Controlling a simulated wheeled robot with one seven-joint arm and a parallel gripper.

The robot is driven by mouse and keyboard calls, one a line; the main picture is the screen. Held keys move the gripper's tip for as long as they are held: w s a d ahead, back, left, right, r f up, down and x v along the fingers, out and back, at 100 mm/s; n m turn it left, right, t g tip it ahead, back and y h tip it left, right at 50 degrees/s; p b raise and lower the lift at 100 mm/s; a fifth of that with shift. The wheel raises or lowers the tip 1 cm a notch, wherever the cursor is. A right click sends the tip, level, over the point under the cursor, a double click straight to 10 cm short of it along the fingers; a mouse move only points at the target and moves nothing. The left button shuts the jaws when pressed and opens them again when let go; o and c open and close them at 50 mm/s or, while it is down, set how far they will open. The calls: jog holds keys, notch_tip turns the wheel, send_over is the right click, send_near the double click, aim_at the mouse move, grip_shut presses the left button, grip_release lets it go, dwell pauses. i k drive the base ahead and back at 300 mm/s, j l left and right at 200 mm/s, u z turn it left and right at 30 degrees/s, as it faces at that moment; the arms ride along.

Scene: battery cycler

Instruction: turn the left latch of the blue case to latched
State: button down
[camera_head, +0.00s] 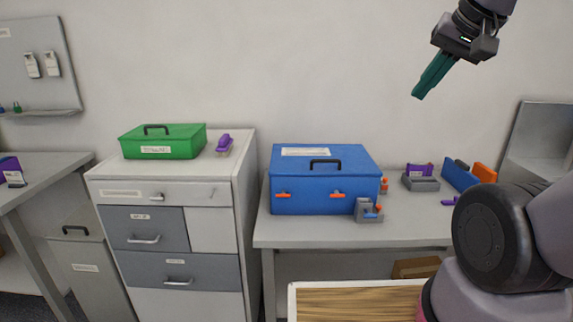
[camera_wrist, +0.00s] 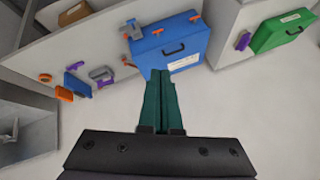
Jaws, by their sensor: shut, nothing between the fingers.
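The blue case (camera_head: 325,205) stands shut on the table, with a black handle (camera_head: 325,162) on its lid edge. Its left latch (camera_head: 283,195) is an orange lever on the front face, lying about level. The right latch (camera_head: 336,193) looks similar. The wrist view shows the blue case (camera_wrist: 190,50) upside down, with the left latch (camera_wrist: 195,18) on the right there. My gripper (camera_head: 418,95), with green fingers, is high above and right of the case, apart from it. The fingers (camera_wrist: 162,73) are shut and empty.
Grey, blue and orange holders (camera_head: 460,175) stand further right. A green case (camera_head: 165,142) and purple tool (camera_head: 224,143) sit on the left cabinet. Air above the table is clear.

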aim_at(283, 195)
jog(key=k+j, duration=0.75)
jog(key=j, duration=0.25)
